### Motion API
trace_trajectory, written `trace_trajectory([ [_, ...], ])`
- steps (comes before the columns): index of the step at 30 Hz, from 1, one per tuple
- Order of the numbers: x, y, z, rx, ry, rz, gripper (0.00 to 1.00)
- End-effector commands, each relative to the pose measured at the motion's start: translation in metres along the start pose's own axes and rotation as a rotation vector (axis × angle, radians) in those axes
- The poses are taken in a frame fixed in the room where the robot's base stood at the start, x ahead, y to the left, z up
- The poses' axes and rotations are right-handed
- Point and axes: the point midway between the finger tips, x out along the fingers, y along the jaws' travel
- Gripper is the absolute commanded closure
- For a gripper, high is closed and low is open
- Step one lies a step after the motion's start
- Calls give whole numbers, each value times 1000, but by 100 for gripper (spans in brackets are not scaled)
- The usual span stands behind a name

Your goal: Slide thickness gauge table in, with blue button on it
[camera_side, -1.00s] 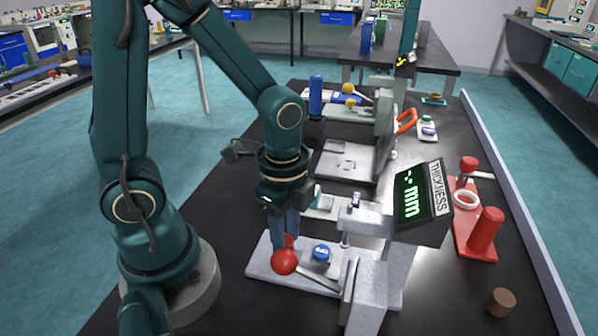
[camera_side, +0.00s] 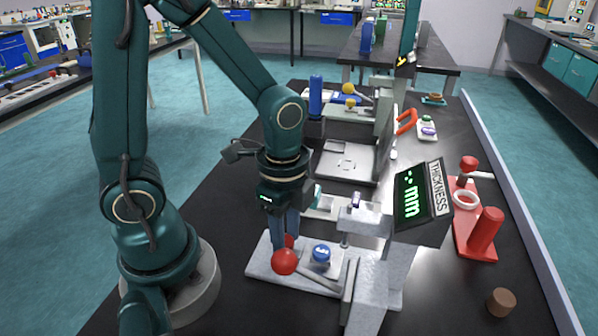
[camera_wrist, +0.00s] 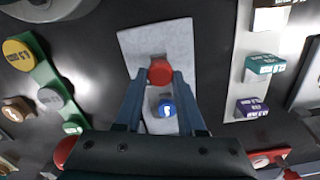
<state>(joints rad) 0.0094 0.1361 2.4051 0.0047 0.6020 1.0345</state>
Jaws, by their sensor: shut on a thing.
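The thickness gauge (camera_side: 373,265) stands on a pale grey base plate (camera_side: 262,262) in the front of the side view. Its small slide table (camera_side: 312,266) lies on the base and carries the blue button (camera_side: 321,252), face up. In the wrist view the blue button (camera_wrist: 167,107) sits below the red knob (camera_wrist: 160,71) of the table. My gripper (camera_wrist: 160,76) is shut on this red knob.
The gauge's display (camera_side: 422,202) leans at the right of its column. A red stand (camera_side: 485,232) and a brown cylinder (camera_side: 501,302) are farther right. Other grey instruments stand behind. In the wrist view a green holder (camera_wrist: 50,90) with several coloured buttons lies at left.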

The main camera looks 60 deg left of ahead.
Motion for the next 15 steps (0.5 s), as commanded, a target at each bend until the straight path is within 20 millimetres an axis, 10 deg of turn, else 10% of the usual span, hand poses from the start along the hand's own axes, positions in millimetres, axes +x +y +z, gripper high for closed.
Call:
trace_trajectory([
  [15, -1, -10, -38, -3, 8, -2, 100],
])
